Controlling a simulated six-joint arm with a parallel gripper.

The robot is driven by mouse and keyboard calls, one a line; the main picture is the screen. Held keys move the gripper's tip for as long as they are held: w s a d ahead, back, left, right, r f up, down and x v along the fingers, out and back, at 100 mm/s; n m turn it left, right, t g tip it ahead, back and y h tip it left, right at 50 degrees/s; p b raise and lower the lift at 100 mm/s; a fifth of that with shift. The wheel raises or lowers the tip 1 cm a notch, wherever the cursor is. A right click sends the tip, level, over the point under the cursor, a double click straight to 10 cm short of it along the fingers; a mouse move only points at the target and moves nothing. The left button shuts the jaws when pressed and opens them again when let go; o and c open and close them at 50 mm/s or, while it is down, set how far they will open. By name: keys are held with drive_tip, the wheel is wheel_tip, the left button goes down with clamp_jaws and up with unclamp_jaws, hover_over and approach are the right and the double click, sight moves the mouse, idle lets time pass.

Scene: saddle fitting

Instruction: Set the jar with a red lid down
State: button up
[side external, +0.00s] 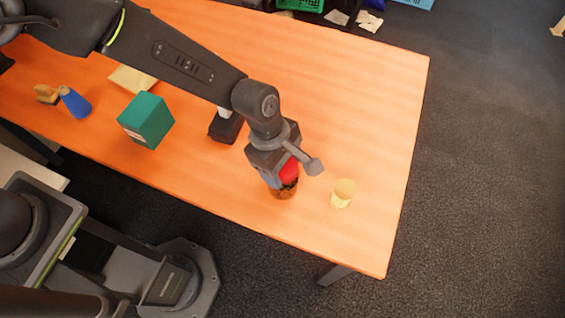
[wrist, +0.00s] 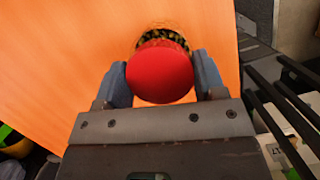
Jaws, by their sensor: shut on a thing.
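The jar with a red lid (side external: 284,192) is upright at the front part of the orange table (side external: 370,120). Its red lid (wrist: 160,72) fills the space between the fingers in the wrist view, with a dark patterned body showing behind it. My gripper (side external: 278,178) points down and is shut on the jar near its lid; it also shows in the wrist view (wrist: 162,80). The gripper hides part of the jar in the side view. I cannot tell whether the jar's base touches the table.
A yellow cylinder (side external: 343,193) stands to the right of the jar. A teal box (side external: 146,120), a dark block (side external: 226,126), a blue bottle (side external: 74,103) and a tan object (side external: 46,94) are further left. The table's right end is clear.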

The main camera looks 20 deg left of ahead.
drive_tip(key=shift+f, duration=0.2)
drive_tip(key=o, duration=1.2)
drive_tip(key=shift+f, duration=0.15)
drive_tip(key=shift+o, duration=0.2)
drive_tip(key=v, duration=1.2)
